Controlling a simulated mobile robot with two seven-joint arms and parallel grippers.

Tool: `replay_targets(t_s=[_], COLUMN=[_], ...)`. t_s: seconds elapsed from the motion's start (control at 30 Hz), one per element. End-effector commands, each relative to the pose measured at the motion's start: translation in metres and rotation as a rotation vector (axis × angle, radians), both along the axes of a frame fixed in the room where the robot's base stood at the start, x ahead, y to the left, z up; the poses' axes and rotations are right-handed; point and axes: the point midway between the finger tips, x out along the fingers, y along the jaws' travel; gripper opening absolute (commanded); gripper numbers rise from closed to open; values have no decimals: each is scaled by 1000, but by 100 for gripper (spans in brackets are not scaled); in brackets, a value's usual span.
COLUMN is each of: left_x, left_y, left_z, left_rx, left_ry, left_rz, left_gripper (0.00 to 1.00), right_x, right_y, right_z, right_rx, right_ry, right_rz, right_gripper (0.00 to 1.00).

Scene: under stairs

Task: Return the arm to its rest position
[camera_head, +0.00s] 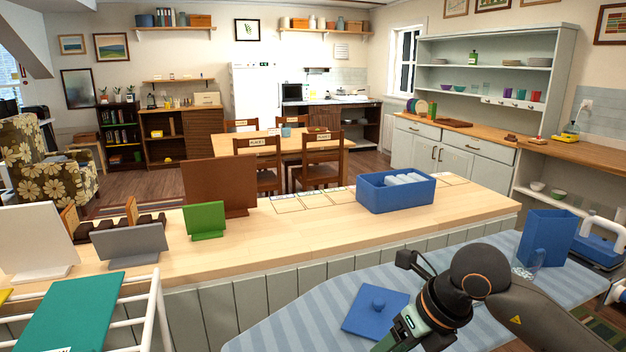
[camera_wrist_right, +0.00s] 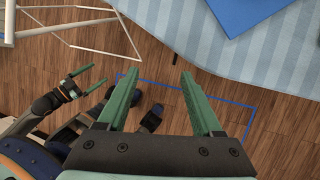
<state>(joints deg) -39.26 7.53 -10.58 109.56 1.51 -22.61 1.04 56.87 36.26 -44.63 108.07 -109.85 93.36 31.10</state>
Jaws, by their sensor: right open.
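My right arm comes in from the lower right in the head view, bent over the striped ironing board (camera_head: 290,325); its fingers are not clear there. The board's edge and a blue corner show beyond the fingertips. My left gripper (camera_wrist_right: 98,74) shows at the left of the wrist view, its green fingers apart and empty. It is not visible in the head view.
A blue lid (camera_head: 376,310) lies on the board close to my right arm. A blue upright holder (camera_head: 546,238) and a clear glass (camera_head: 528,259) stand at its right end. A blue bin (camera_head: 395,195) with white rolls sits on the counter. A white rack (camera_head: 157,300) stands lower left.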

Motion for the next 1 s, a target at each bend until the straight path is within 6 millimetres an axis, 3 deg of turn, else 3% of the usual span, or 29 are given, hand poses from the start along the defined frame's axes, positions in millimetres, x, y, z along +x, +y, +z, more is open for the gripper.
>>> replay_targets(t_s=[0.03, 0.17, 0.3, 0.4, 0.47, 0.6, 0.67, 0.73, 0.87, 1.0], left_x=[1, 7, 8, 7, 6, 6, 5, 4, 4, 4], left_y=[0, 0, 0, 0, 0, 0, 0, 0, 0, 0], left_z=[2, 8, 12, 13, 14, 17, 18, 20, 22, 25], left_rx=[0, 0, 0, -1, -1, -1, 0, -1, -1, -1], left_ry=[-2, -15, -18, -15, -14, -13, -12, -11, -10, -10], left_rz=[0, 1, 0, 0, 0, 0, 0, 1, 1, 1], left_gripper=[100, 100, 100, 100, 100, 100, 100, 100, 100, 100], right_x=[-12, -45, -78, -87, -85, -60, -46, -32, -22, -51], right_y=[21, 74, 123, 142, 144, 124, 107, 83, 33, -11], right_z=[-9, -14, 3, 26, 38, 47, 38, 15, -57, -151], right_rx=[93, 370, 758, 1068, 1248, 1624, 1757, 1884, 2021, 2007], right_ry=[47, 161, 305, 412, 470, 593, 639, 690, 772, 845], right_rz=[41, 123, 135, 60, -22, -320, -490, -722, -1224, -1767], right_gripper=[67, 67, 67, 67, 67, 67, 67, 67, 67, 67])
